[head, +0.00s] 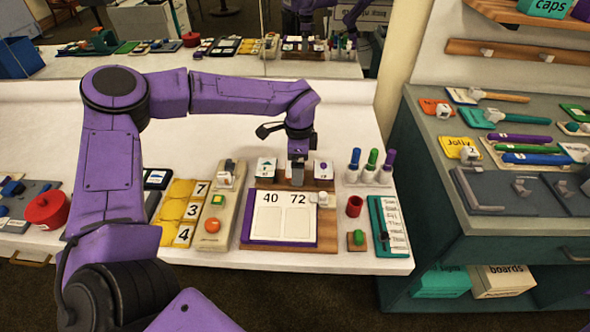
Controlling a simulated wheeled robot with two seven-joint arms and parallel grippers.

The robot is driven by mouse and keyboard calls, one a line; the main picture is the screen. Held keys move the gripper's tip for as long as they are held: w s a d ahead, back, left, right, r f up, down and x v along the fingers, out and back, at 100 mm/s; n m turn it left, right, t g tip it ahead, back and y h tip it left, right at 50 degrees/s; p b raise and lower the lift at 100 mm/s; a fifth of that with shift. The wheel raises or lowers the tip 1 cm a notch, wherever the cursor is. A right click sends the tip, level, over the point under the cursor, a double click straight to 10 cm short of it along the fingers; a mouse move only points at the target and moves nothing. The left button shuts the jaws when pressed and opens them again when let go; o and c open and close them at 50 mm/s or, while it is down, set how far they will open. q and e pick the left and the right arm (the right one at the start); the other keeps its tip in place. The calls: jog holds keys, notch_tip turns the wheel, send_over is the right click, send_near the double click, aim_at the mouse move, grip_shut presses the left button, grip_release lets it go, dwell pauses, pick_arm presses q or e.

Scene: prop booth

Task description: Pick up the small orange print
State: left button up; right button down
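A small flat orange piece (435,107) with a white knob lies on the grey-topped cabinet at the right, the only orange card-like thing I can make out; I cannot be sure it is the print. My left gripper (297,176) points down at the brown stand behind the board marked 40 and 72, far to the left of that orange piece. Its fingers are small and dark, and I cannot tell whether they are open or shut. My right gripper is not in view.
A yellow Jolly card (459,149), a teal piece (478,118) and several markers (540,158) lie near the orange piece. The white table (350,262) holds the number board (283,242) and a red cup (354,206). A mirror stands behind.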

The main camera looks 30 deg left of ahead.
pick_arm(q)
jog(key=shift+f, duration=0.15)
dwell(0.3)
jog(key=c, duration=1)
